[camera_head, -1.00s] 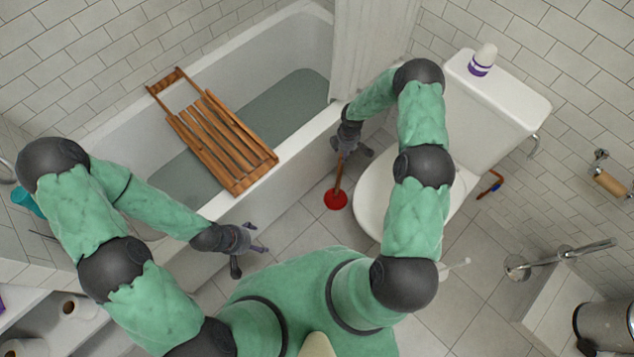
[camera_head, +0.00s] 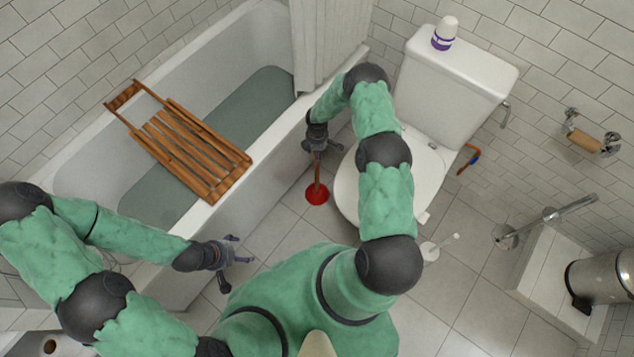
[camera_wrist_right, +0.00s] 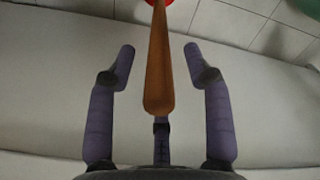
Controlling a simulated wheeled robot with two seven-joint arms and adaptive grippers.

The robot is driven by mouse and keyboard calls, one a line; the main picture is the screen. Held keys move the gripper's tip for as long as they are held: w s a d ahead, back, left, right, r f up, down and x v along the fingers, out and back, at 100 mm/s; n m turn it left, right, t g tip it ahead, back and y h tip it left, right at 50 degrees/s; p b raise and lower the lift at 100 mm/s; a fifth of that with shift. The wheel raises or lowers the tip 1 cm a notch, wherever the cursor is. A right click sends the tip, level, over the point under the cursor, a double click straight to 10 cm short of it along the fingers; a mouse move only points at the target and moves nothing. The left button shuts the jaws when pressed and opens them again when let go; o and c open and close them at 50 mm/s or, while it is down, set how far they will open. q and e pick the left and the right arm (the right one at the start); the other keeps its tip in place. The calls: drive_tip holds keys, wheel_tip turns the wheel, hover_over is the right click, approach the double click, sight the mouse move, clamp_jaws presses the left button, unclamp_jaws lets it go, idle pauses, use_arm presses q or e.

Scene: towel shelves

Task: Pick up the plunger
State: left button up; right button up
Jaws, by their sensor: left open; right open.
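The plunger has a red cup (camera_head: 317,194) on the tiled floor between the bathtub and the toilet, and its wooden handle (camera_head: 317,171) stands up from it. My right gripper (camera_head: 320,145) is at the top of the handle. In the right wrist view the handle (camera_wrist_right: 158,65) lies between the spread fingers of the right gripper (camera_wrist_right: 160,62), with a gap on both sides; a bit of the red cup shows at the top edge. My left gripper (camera_head: 236,262) is open and empty, low beside the bathtub's outer wall.
The bathtub (camera_head: 232,218) with a wooden rack (camera_head: 185,145) across it is on the left. The toilet (camera_head: 440,95) stands close to the right of my right arm, with a purple-and-white bottle (camera_head: 444,34) on its tank. A toilet brush (camera_head: 432,250) stands on the floor nearby.

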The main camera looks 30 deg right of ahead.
drive_tip(key=shift+f, duration=0.5)
clamp_jaws()
